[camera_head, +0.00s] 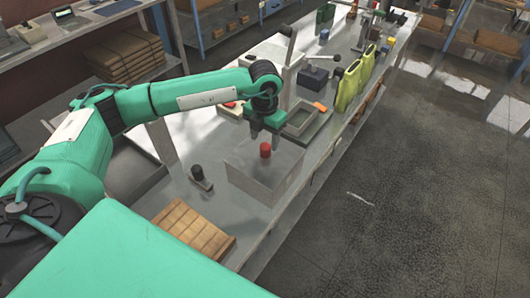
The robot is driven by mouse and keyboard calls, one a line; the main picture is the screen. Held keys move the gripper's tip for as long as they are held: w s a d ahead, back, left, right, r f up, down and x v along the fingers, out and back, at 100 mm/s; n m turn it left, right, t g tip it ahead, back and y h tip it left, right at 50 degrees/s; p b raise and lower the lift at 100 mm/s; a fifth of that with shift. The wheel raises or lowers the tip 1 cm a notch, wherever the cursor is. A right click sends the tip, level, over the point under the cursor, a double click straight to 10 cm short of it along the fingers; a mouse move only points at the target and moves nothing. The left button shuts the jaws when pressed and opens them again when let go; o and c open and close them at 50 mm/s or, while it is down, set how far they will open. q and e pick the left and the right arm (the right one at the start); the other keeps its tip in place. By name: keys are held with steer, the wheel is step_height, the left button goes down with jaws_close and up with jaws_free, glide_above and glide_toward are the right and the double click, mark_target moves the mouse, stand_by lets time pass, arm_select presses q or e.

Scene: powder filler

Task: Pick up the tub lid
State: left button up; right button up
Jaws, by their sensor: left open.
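A pale grey square box or tub (262,177) stands near the front edge of the bench. A small red knob-like cylinder (265,150) rises from its top; I cannot tell for sure whether the flat top under it is a separate lid. My left gripper (265,135) is open and empty, pointing down just above the red knob, apparently not touching it. The fingertips are small and dark in this view. My right gripper is not in view.
The long grey bench (180,185) also holds a dark grey tray (300,118) just behind the tub, a black-topped post (198,175) to its left and a slatted wooden block (195,228) in front. Yellow-green containers (347,86) stand farther back. Open floor lies right.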

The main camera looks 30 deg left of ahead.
mark_target(265, 146)
arm_select(q)
steer(key=shift+d+f+p, duration=0.1)
steer(key=shift+f+p, duration=0.5)
steer(key=shift+p, duration=0.25)
step_height(265, 146, down, 3)
steer(key=shift+w+f+p, duration=0.1)
steer(key=shift+w+p, duration=0.05)
steer(key=shift+p, duration=0.6)
steer(key=shift+f, duration=0.2)
steer(key=shift+c, duration=0.8)
steer(key=c, duration=1)
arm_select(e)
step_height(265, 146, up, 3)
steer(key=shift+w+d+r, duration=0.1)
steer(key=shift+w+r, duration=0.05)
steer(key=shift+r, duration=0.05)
arm_select(q)
steer(key=shift+r, duration=0.2)
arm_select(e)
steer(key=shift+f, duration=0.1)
